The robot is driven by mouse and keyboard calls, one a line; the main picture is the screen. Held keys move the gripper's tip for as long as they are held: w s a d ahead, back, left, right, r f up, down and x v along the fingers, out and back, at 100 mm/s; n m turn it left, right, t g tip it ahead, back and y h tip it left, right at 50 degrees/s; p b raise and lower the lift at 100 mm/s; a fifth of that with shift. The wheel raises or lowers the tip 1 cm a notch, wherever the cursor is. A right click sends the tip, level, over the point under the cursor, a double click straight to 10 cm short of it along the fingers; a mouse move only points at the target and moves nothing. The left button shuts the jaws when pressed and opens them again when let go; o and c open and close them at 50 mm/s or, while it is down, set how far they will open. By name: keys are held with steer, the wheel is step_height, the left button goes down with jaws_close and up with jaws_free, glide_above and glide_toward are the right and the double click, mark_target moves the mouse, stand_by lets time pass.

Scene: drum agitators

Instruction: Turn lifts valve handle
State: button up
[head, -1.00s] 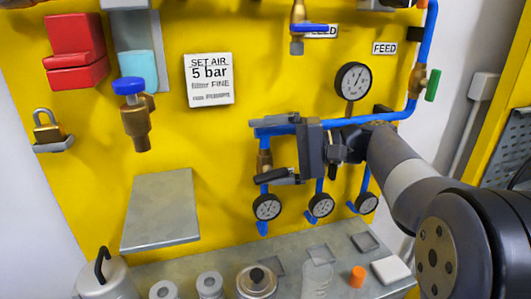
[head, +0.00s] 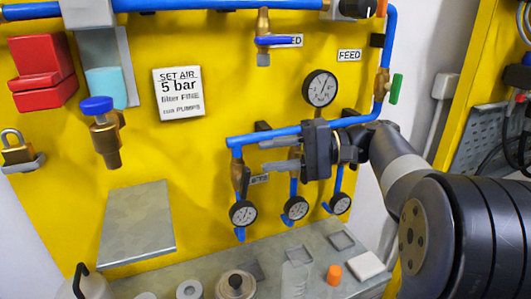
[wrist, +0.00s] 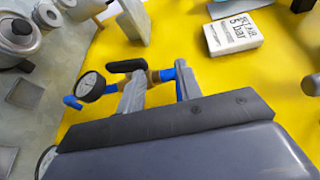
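The leftmost lower branch has a brass valve with a black lever handle (head: 245,181), just above a round gauge (head: 243,213). In the wrist view the black handle (wrist: 127,66) lies roughly along the blue pipe, beside the tip of one finger. My gripper (head: 272,154) is at this branch, coming from the right. In the wrist view its two grey fingers stand apart (wrist: 160,88), with brass and blue pipe showing between or just beyond them. I cannot tell whether a finger touches the handle.
Two more branches with gauges (head: 295,208) hang close to the right. A blue pipe (head: 280,132) runs above, with a larger gauge (head: 320,88) over it. A metal shelf (head: 139,222) juts out at left. A grey bench (head: 340,242) with several items lies below.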

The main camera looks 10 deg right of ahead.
steer(key=d+p, duration=0.2)
steer(key=d, duration=0.4)
steer(key=shift+s+r, duration=0.35)
stand_by(0.4)
steer(key=n+t+h, duration=0.2)
steer(key=n+h, duration=0.2)
steer(key=h, duration=0.9)
glide_toward(244, 180)
steer(key=x, duration=0.3)
steer(key=b+x, duration=0.1)
steer(key=x, duration=0.3)
steer(key=w+x, duration=0.1)
steer(key=x, duration=0.3)
steer(key=shift+w+d+f+b, duration=0.1)
steer(key=shift+d+b, duration=0.05)
steer(key=shift+b, duration=0.15)
steer(key=shift+c, duration=0.4)
jaws_close()
